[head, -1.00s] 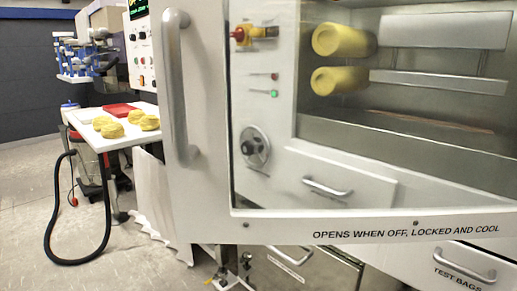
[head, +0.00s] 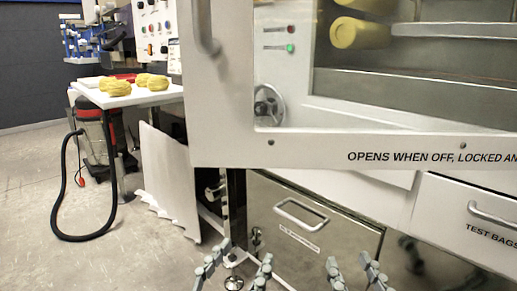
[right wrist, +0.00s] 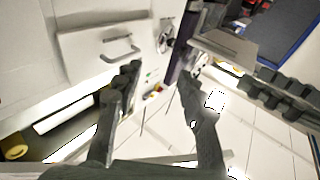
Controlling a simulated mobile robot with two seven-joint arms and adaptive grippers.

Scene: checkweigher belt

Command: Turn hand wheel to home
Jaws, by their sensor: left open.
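The hand wheel (head: 268,103) is a small grey wheel on the white machine front, below the red and green lamps. In the head view it shows through the clear pane of the guard door (head: 228,145), close to the door's lower left corner, with its edge partly hidden by the frame. A round wheel-like part (right wrist: 165,38) shows in the right wrist view beside a drawer handle. My left gripper (head: 236,269) is open and empty at the bottom of the head view, well below the wheel. My right gripper (head: 355,272) is beside it, its fingers apart and empty (right wrist: 157,92).
The door has a vertical grey handle (head: 205,30). The green lamp (head: 291,48) is lit. Below are a steel drawer (head: 310,225) and a TEST BAGS drawer (head: 465,215). At left stand a white table (head: 110,99) with yellow items and a black hose (head: 58,205).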

